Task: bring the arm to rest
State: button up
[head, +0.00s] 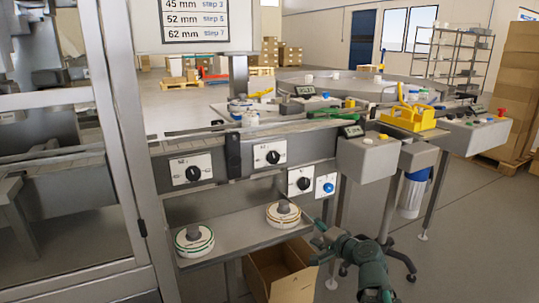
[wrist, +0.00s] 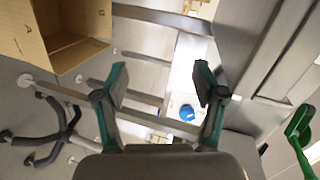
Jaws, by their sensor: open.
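My gripper (head: 318,242) is green and dark grey and shows in the head view at the lower middle, in front of the machine's lower shelf. It is in the air, above and to the right of an open cardboard box. In the wrist view, my gripper (wrist: 160,80) has its two green-tipped fingers spread apart, with nothing between them. A blue round knob (wrist: 187,112) on a white plate shows beyond the fingers, apart from them. My green arm runs down to the bottom edge of the head view.
The shelf (head: 235,236) holds two round discs, one green-rimmed (head: 194,240) and one orange-rimmed (head: 283,214). The open cardboard box (head: 277,272) stands on the floor below. Control boxes (head: 367,155) jut out above right. A black-footed stand (head: 385,250) is close behind my arm.

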jog(key=s+a+f+n+g+h, duration=0.1)
jog(key=s+f+n+g, duration=0.1)
jog(key=f, duration=0.5)
jog(key=s+a+f+n+g, duration=0.2)
jog(key=f+g, duration=0.1)
jog(key=f, duration=0.5)
jog(key=s+a+f+n+g+h, duration=0.1)
jog(key=s+f+g, duration=0.15)
jog(key=f, duration=0.45)
jog(key=s+d+f+n+g+h, duration=0.3)
jog(key=s+f+n+g+h, duration=0.25)
jog(key=s+f, duration=0.75)
jog(key=s+f+g, duration=0.2)
jog(key=s+g, duration=1)
jog(key=s, duration=1.3)
jog(key=s+r+t+p, duration=0.1)
jog(key=r+p, duration=0.7)
jog(key=p, duration=0.8)
jog(key=s+r+t+p, duration=0.2)
jog(key=r+t+p, duration=0.2)
jog(key=p, duration=1.3)
notch_tip(320, 180, up, 4)
jog(key=shift+s+d+f, duration=0.15)
jog(key=shift+s, duration=0.15)
